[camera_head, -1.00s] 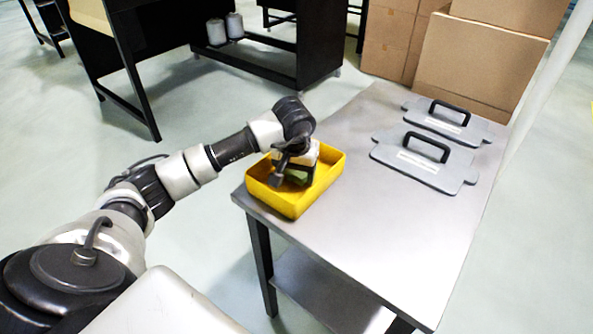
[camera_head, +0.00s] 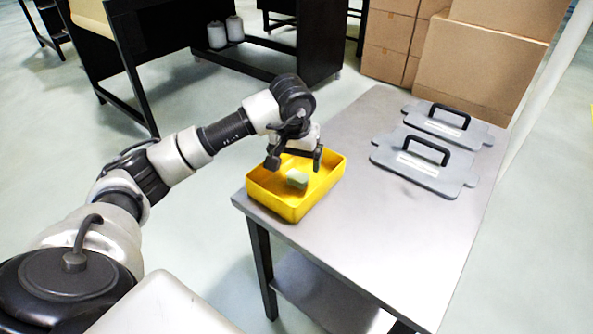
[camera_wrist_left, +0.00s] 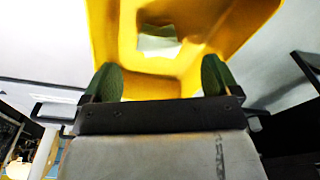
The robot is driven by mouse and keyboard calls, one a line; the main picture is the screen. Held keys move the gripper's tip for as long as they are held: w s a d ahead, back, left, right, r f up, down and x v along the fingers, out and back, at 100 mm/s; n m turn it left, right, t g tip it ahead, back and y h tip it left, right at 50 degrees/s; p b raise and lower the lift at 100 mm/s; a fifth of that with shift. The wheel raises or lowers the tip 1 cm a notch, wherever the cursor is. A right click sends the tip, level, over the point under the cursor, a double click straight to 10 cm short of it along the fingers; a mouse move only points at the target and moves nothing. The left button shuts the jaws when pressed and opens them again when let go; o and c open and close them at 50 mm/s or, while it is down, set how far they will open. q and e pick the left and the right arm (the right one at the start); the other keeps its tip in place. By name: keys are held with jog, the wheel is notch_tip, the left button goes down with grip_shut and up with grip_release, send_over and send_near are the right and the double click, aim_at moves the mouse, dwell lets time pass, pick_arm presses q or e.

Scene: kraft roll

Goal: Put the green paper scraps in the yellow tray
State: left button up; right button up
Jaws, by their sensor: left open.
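The yellow tray (camera_head: 292,207) stands on the near left corner of the grey table. The green paper scraps (camera_head: 297,179) form a small pale green block inside the tray; they also show on the tray floor in the left wrist view (camera_wrist_left: 158,40). My left gripper (camera_head: 296,161) is above the tray, open and empty. In the left wrist view its two fingertips (camera_wrist_left: 158,82) are spread wide, with the scraps beyond them and apart from them. My right gripper is not in view.
Two grey plates with black handles (camera_head: 424,162) (camera_head: 447,124) lie on the table (camera_head: 385,230) at right. Cardboard boxes (camera_head: 465,65) stand behind it. The table's middle and front are clear. A dark rack with white spools (camera_head: 217,34) stands at the back left.

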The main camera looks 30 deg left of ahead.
aim_at(294, 180)
pick_arm(q)
notch_tip(294, 180, up, 6)
jog(key=shift+s, duration=0.4)
jog(key=shift+d, duration=0.1)
